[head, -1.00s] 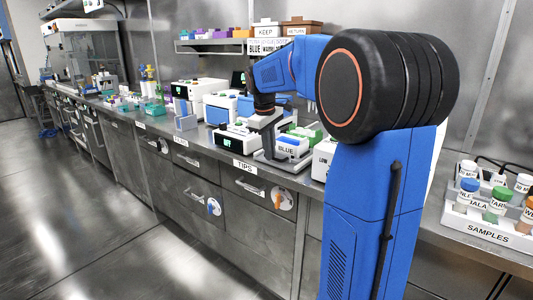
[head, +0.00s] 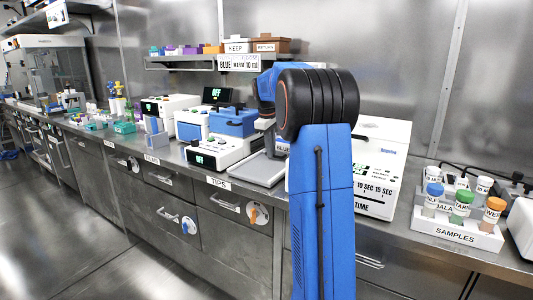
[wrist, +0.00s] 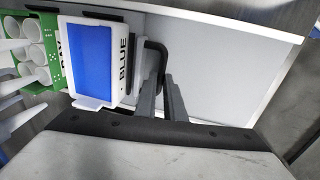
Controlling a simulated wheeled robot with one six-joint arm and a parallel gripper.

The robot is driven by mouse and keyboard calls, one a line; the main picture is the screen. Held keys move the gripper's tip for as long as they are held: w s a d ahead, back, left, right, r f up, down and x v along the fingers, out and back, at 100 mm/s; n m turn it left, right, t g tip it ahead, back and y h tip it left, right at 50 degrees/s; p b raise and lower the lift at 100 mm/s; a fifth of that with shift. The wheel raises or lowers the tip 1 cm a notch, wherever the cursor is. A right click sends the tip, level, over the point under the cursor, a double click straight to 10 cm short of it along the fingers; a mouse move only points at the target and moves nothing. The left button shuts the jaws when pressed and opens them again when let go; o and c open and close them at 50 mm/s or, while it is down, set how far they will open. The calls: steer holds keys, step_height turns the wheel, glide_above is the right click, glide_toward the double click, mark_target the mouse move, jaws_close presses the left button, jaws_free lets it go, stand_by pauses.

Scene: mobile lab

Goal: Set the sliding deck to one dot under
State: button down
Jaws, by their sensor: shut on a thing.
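The sliding deck is a pale grey plate (head: 257,170) on the bench in the head view. In the wrist view, a black bent handle (wrist: 157,56) rises beside that box. My gripper (wrist: 172,90) is shut on this black handle, just right of the box.
A green rack of white tubes (wrist: 36,50) is beside the BLUE box in the wrist view. A white device reading OFF (head: 213,154) stands left of the deck. A white timer machine (head: 378,170) and SAMPLES rack (head: 455,228) are to the right.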

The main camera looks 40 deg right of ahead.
steer(key=shift+w+d+r, duration=0.1)
steer(key=shift+d, duration=0.1)
steer(key=c, duration=2.1)
jaws_free()
steer(key=a+r, duration=0.1)
steer(key=r, duration=0.4)
steer(key=a+r, duration=0.1)
steer(key=r, duration=0.5)
steer(key=s+a+r, duration=0.1)
steer(key=r, duration=0.5)
steer(key=shift+s, duration=0.1)
